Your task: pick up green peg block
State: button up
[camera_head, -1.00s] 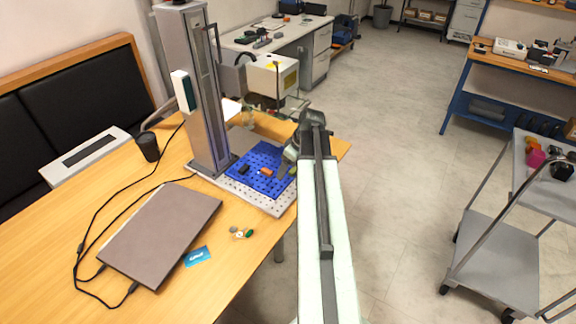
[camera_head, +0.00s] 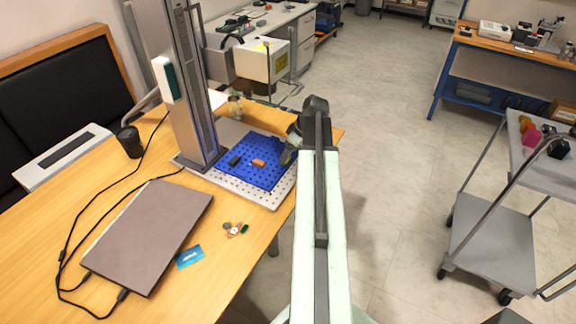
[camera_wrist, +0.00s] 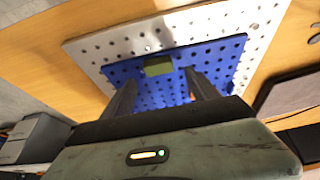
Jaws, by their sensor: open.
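The green peg block (camera_wrist: 158,66) shows as a small olive-green rectangle on the blue perforated plate (camera_wrist: 222,59) in the wrist view. It lies close to the plate's edge, between and just beyond my fingertips. My gripper (camera_wrist: 160,78) is open, with one finger on either side of the block's line and nothing held. In the head view my gripper (camera_head: 288,156) is at the right edge of the blue plate (camera_head: 240,181), and I cannot make out the green block there.
A black block (camera_head: 235,160) and an orange block (camera_head: 258,162) sit on the blue plate. A white perforated base (camera_head: 270,199) lies under it. A tall grey column (camera_head: 177,85) stands close behind. A laptop (camera_head: 150,235) and small loose pieces (camera_head: 236,229) lie nearer on the table.

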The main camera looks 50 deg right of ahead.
aim_at(287, 162)
jog(key=b+x, duration=0.2)
jog(key=x, duration=0.1)
jog(key=shift+f, duration=0.3)
jog(key=shift+r, duration=0.15)
jog(key=c, duration=1.4)
jog(key=shift+r, duration=0.1)
